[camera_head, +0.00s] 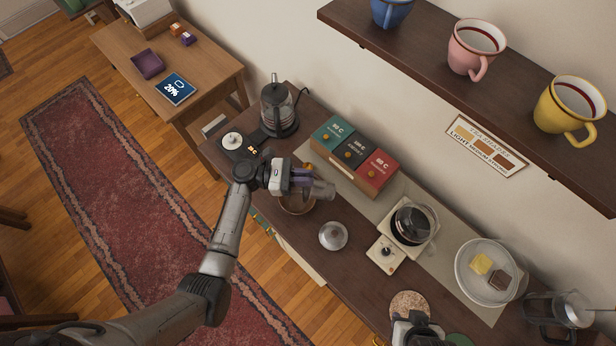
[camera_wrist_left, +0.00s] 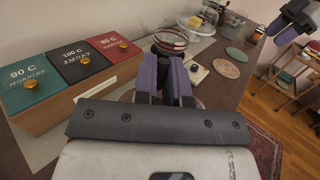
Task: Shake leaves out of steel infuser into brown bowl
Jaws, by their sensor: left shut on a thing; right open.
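My left gripper (camera_head: 312,187) is shut on the steel infuser (camera_head: 324,190), a grey, see-through cylinder, and holds it out to the right of the fingers. I cannot tell whether leaves are inside the infuser or bowl. My right gripper (camera_head: 415,335) is open at the bottom edge, near a speckled round coaster (camera_head: 409,303).
A tea box (camera_head: 352,177) with three coloured lids stands behind the left gripper. A kettle (camera_head: 278,108) is at the far left. A silver dome (camera_head: 333,235), glass pot (camera_head: 411,224) and plate (camera_head: 464,273) are to the right. A shelf (camera_head: 420,72) with mugs overhangs the counter.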

